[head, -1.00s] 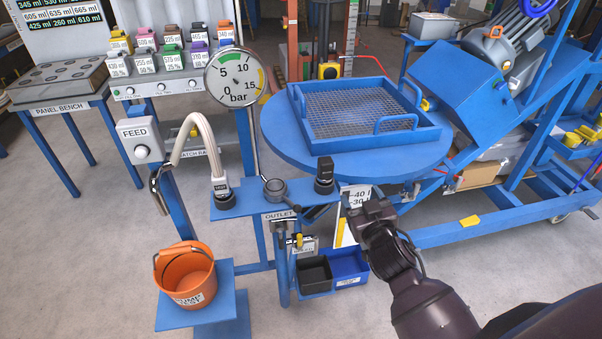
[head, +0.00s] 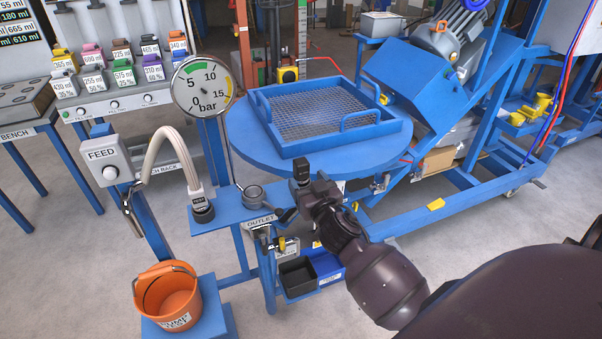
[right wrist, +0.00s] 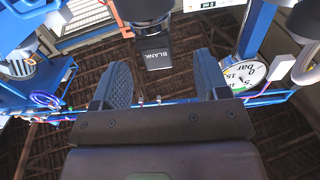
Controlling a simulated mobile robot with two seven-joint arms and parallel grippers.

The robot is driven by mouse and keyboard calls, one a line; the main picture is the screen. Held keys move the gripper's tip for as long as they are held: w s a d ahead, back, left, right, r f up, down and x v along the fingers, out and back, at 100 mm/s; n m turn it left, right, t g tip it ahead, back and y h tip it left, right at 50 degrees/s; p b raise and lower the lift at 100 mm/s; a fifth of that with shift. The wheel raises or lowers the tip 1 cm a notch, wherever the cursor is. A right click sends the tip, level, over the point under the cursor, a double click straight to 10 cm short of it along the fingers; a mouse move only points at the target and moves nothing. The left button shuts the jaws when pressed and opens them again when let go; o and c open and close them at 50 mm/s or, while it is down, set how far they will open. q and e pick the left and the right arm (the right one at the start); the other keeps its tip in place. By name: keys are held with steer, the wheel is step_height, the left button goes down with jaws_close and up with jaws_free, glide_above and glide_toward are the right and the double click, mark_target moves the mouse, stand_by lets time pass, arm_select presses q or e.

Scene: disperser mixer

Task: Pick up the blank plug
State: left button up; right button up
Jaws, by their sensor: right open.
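The blank plug (head: 301,172) is a dark, blocky piece standing on the right part of the blue outlet bench (head: 222,214). In the right wrist view the plug (right wrist: 154,52) carries the word BLANK and lies just beyond my fingertips, roughly between their lines. My right gripper (head: 312,197) is open and empty, close to the plug on its near right side in the head view. Its two ribbed fingers (right wrist: 162,78) stand apart in the right wrist view. The plug's lower part is partly hidden by my gripper in the head view. My left gripper is out of view.
A hose (head: 165,145) and a round fitting (head: 253,195) are left of the plug on the bench. A pressure gauge (head: 203,87) rises behind. A round blue table with a framed screen (head: 335,120) is beyond. An orange bucket (head: 168,300) stands front left.

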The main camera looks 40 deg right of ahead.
mark_target(304, 170)
steer(key=shift+d+x, duration=0.2)
steer(key=shift+x, duration=2.65)
steer(key=shift+s, duration=0.1)
steer(key=c, duration=1.1)
steer(key=shift+r, duration=0.15)
steer(key=shift+r, duration=0.3)
step_height(304, 170, up, 19)
steer(key=p, duration=0.4)
steer(key=shift+r+p, duration=0.1)
steer(key=shift+p, duration=0.25)
